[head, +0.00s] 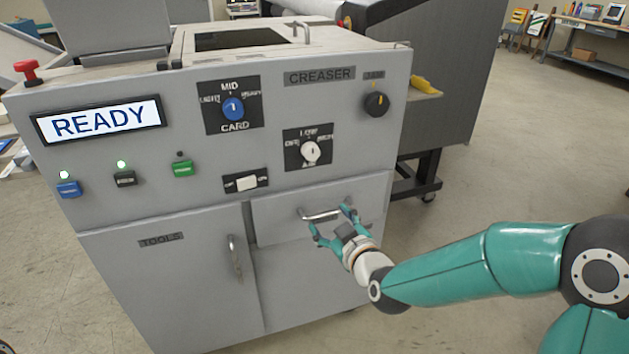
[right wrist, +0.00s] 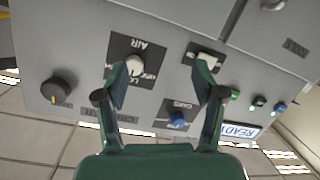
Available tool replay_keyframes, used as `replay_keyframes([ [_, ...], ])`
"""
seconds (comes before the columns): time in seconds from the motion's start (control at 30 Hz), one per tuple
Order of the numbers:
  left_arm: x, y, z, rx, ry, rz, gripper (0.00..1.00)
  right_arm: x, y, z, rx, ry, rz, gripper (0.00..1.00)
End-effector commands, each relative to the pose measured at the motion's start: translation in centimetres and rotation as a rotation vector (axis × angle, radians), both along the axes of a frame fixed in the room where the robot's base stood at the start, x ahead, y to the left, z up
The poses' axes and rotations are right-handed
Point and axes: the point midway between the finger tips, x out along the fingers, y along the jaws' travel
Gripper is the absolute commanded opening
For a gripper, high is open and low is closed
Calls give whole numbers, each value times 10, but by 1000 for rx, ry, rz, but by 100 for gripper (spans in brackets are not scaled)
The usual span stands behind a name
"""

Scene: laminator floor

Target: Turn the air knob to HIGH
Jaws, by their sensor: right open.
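The air knob (head: 310,152) is a small white knob on a black plate on the front of the grey creaser machine (head: 215,175). Its plate is marked OFF, LOW and HIGH, with AIR below. The knob's pointer seems to point up, near LOW, but it is small. My right gripper (head: 330,222) is open and empty, below the knob in the picture and in front of the drawer handle. In the right wrist view the air knob (right wrist: 134,66) appears upside down, near the left fingertip of the gripper (right wrist: 160,78). My left gripper is out of view.
The blue card knob (head: 233,109) sits up and left of the air knob, and a black knob (head: 376,104) up and right. A white rocker switch (head: 246,183) is below left. The drawer handle (head: 321,216) sticks out below.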

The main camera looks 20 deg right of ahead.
Motion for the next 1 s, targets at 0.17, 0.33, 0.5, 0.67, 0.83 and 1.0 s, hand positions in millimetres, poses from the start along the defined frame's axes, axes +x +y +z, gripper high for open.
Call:
replay_keyframes([
  [0.17, 0, 0, -26, 0, -1, 0, 0, 5, -14, 56, -116, -209, -28, 69],
  [0.33, 0, 0, -23, 0, -1, 0, 0, 16, -15, 69, -135, -235, -33, 69],
  [0.5, 0, 0, -18, 0, -1, 0, 0, 44, -14, 68, -133, -232, -33, 69],
  [0.67, 0, 0, -13, 0, -1, 0, 0, 78, -12, 67, -132, -231, -32, 69],
  [0.83, 0, 0, -8, 0, -1, 0, 0, 114, -11, 67, -132, -230, -32, 69],
  [1.0, 0, 0, -4, 0, -1, 0, 0, 143, -10, 66, -131, -229, -32, 69],
])
